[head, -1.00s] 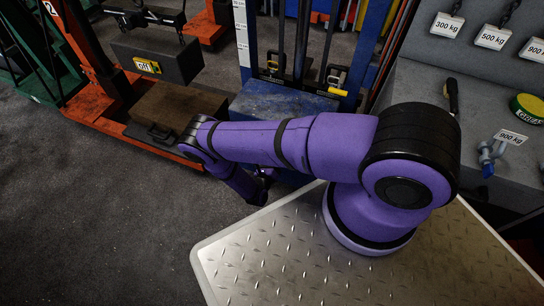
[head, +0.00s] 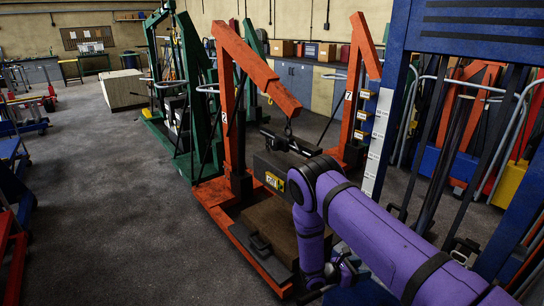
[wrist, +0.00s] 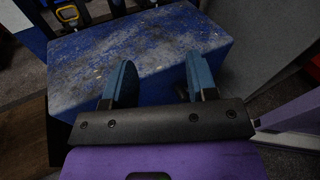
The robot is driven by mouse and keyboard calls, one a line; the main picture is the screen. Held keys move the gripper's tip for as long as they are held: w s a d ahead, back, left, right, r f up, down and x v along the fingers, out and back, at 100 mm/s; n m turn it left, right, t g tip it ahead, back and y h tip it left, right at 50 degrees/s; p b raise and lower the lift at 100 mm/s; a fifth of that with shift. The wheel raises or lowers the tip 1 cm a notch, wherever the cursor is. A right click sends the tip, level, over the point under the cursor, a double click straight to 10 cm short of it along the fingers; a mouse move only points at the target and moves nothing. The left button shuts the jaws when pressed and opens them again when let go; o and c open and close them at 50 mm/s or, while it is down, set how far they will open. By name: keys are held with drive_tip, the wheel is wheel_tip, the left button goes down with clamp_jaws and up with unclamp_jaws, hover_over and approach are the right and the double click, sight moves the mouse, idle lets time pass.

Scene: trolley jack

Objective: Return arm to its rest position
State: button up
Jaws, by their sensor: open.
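My purple arm (head: 385,235) reaches in from the lower right of the head view, bends at its elbow and hangs down from there. My gripper shows in the wrist view (wrist: 161,82), its two blue fingers apart with nothing between them. It is over or in front of a worn blue block (wrist: 140,45), and I cannot tell the exact gap. In the head view, the gripper end is low in the picture, partly hidden by my arm and hard to make out.
An orange crane (head: 232,120) carries a dark weight (head: 275,172) on its hook, just left of my elbow. A brown case (head: 272,230) lies on its base. A blue press frame (head: 388,100) stands close at right. Open grey floor (head: 120,200) lies left.

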drive_tip(key=s+d+r+m+g+y, duration=0.1)
drive_tip(key=s+r+m+g+y, duration=0.3)
drive_tip(key=r, duration=0.9)
drive_tip(key=r+m+y, duration=0.1)
drive_tip(key=r+m, duration=0.4)
drive_tip(key=r, duration=0.8)
drive_tip(key=s+d+r+m+g+y, duration=0.1)
drive_tip(key=s+r+m+g+y, duration=0.3)
drive_tip(key=r, duration=0.9)
drive_tip(key=s+a+r+m+t+y, duration=0.1)
drive_tip(key=s+r+m+t+y, duration=0.2)
drive_tip(key=s+r, duration=0.6)
drive_tip(key=s+a+r+m+t+y, duration=0.1)
drive_tip(key=s+r+m+t+y, duration=0.3)
drive_tip(key=s, duration=1.1)
wheel_tip(320, 180, up, 5)
drive_tip(key=m+t, duration=0.2)
drive_tip(key=shift+s+f+t, duration=0.15)
drive_tip(key=shift+s+t, duration=0.1)
drive_tip(key=shift+t, duration=0.15)
drive_tip(key=shift+a, duration=0.1)
